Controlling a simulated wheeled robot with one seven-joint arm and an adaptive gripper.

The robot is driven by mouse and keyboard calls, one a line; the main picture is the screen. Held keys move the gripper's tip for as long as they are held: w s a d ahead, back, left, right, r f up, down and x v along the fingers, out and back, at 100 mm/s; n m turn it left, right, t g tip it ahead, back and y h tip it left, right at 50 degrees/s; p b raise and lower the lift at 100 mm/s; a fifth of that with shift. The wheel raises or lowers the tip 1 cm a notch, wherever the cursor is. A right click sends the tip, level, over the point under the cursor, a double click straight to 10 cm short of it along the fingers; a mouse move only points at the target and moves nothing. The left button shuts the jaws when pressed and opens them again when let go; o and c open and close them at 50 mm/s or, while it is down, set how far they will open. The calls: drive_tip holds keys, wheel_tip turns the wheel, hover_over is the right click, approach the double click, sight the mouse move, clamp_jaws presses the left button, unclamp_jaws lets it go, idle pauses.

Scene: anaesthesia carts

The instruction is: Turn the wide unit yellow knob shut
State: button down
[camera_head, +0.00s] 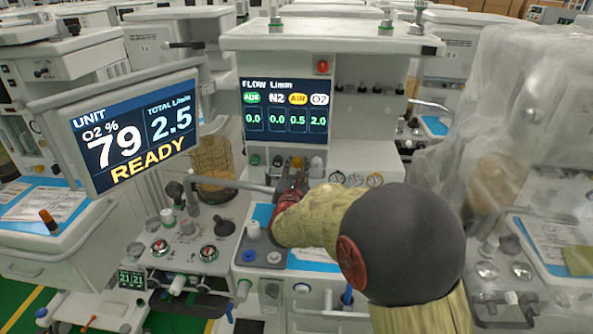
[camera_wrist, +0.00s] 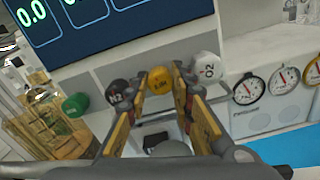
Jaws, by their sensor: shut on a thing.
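The yellow knob (camera_wrist: 160,80) sits on the front panel of the wide unit, between a black knob (camera_wrist: 118,91) on its left and a white O2 knob (camera_wrist: 208,68) on its right. In the head view the yellow knob (camera_head: 296,161) shows just above my gripper (camera_head: 291,178). My gripper (camera_wrist: 162,87) has one finger on each side of the yellow knob and is shut on it. The fingers partly cover the knob's sides. The wide unit's display (camera_head: 286,108) reads AIR 0.5 and O2 2.0, with the other two flows at 0.0.
A green knob (camera_wrist: 75,105) is left of the black one. Several round gauges (camera_wrist: 285,80) are at the right. A tilted monitor (camera_head: 130,130) reading 79, 2.5 and READY stands left. A plastic-draped machine (camera_head: 530,110) stands right.

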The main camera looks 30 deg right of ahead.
drive_tip(key=shift+m, duration=0.5)
drive_tip(key=c, duration=1.8)
unclamp_jaws()
drive_tip(key=v, duration=1.2)
